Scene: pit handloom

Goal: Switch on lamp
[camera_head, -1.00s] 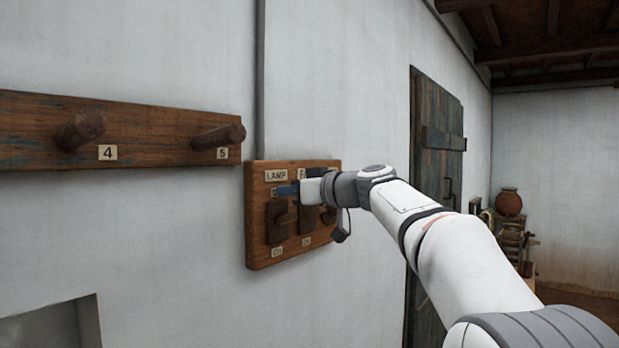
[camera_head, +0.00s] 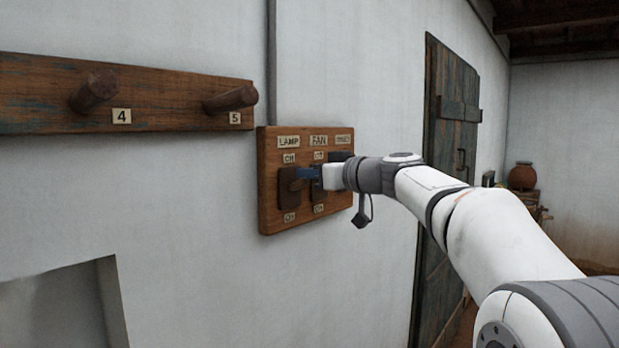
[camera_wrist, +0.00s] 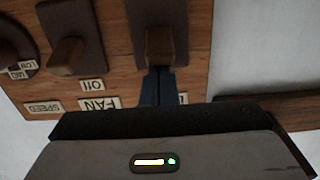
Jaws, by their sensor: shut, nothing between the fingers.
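The wooden switch board (camera_head: 268,222) is on the white wall, with a LAMP label (camera_head: 289,142) at its upper left. Below that label is the dark lamp switch (camera_head: 288,199). In the wrist view the board is upside down, and the lamp switch lever (camera_wrist: 160,45) sticks out at upper middle. My gripper (camera_head: 303,174) is shut and empty, its blue fingertips at the lamp lever. The fingertips (camera_wrist: 157,85) end right by the lever in the wrist view; I cannot tell whether they touch. The lamp itself is not in view.
The fan switch (camera_wrist: 68,55) and a speed knob (camera_wrist: 12,58) sit beside the lamp switch. A peg rail (camera_head: 165,95) is on the wall at left. A wooden door (camera_head: 445,130) stands at right, behind my arm. A wall recess (camera_head: 65,310) is at lower left.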

